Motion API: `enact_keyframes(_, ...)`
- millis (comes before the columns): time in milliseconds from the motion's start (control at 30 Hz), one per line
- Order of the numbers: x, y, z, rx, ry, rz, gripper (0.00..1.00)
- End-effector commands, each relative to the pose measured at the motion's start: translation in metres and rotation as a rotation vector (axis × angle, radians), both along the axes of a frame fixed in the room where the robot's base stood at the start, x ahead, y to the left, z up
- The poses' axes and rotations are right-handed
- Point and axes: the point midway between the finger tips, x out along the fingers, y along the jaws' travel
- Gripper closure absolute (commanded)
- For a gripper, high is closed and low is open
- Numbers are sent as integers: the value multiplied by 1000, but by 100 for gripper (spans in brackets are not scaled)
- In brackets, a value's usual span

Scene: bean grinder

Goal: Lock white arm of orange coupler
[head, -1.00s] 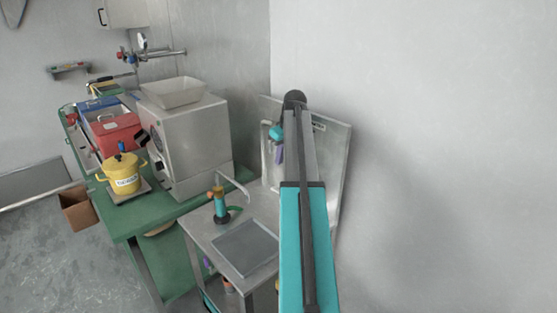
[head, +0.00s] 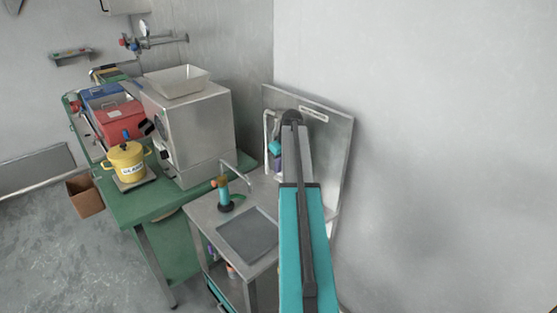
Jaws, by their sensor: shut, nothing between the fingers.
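I cannot make out an orange coupler or its white arm for certain. A wall pipe (head: 165,40) at the upper left carries small red and blue fittings and a round gauge, too small to tell apart. A teal cylinder with an orange-brown top (head: 223,194) stands upright on the steel sink unit. My teal and grey arm reaches up the middle of the head view in front of the sink's back panel. A small teal and purple part shows just left of the arm's far end. My gripper's fingers are not visible; the arm may hide them.
The steel sink unit (head: 207,217) has a tall back panel (head: 338,135) against the wall. Left of it, a green bench (head: 148,207) bears a steel machine (head: 208,128), a yellow pot (head: 126,160) and a red box (head: 120,120). A brown box (head: 85,195) stands on open floor.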

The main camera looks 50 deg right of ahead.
Motion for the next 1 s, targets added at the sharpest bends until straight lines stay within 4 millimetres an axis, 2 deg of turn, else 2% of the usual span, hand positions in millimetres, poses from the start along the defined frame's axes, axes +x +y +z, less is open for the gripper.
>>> enact_keyframes(300,0,0,-17,1,0,0,100)
enact_keyframes(1000,3,1,-21,0,0,2,100)
